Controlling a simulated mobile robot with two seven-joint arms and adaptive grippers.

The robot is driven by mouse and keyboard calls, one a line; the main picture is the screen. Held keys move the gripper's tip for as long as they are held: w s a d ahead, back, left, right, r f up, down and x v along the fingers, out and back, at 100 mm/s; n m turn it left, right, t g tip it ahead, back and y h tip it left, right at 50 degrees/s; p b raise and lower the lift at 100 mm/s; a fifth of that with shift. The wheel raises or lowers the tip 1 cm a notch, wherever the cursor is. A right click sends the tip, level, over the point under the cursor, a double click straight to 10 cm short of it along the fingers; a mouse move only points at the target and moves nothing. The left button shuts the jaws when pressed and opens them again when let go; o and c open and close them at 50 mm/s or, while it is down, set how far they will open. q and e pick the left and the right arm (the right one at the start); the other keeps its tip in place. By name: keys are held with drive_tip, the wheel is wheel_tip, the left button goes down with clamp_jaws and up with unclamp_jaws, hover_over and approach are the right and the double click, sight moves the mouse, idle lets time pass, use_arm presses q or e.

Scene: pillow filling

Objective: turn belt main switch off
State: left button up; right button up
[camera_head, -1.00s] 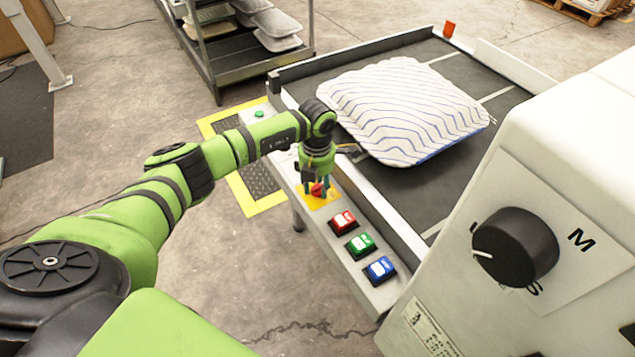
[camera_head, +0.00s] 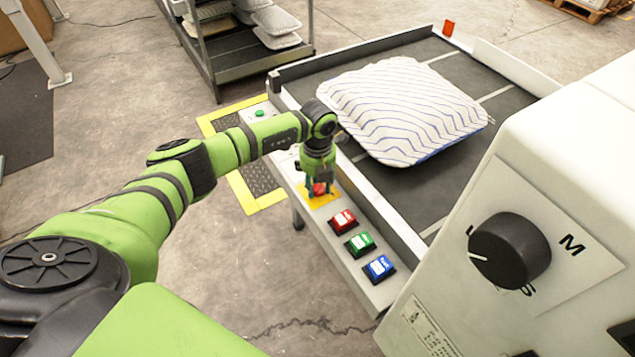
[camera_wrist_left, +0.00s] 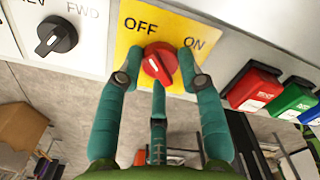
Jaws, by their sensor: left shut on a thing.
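The belt main switch is a red rotary knob (camera_wrist_left: 158,64) on a yellow plate (camera_wrist_left: 128,42) marked OFF on the left and ON on the right in the left wrist view. The knob's ridge sits at a slant; which label it points to is not clear. My left gripper (camera_wrist_left: 160,72) has its teal fingers around the knob, shut on it. In the head view, my left gripper (camera_head: 319,187) points down at the red knob on the yellow plate (camera_head: 322,203), partly hiding it. My right gripper is not in view.
Red (camera_head: 342,222), green (camera_head: 360,243) and blue (camera_head: 379,268) buttons sit beside the plate on the panel. A black REV/FWD knob (camera_wrist_left: 56,38) is on the other side. A striped pillow (camera_head: 400,105) lies on the belt (camera_head: 480,65). A white machine with a black dial (camera_head: 510,250) stands right.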

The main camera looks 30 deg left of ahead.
sight(319, 189)
use_arm(q)
drive_tip(key=shift+s+d+f, duration=0.15)
drive_tip(key=shift+s+f, duration=0.15)
drive_tip(key=shift+s, duration=0.1)
drive_tip(key=o, duration=1.1)
drive_tip(key=shift+r, duration=0.15)
drive_tip(key=shift+w, duration=0.1)
drive_tip(key=shift+w+r, duration=0.15)
drive_tip(key=shift+r, duration=0.3)
wheel_tip(319, 189, up, 11)
drive_tip(key=shift+d, duration=0.1)
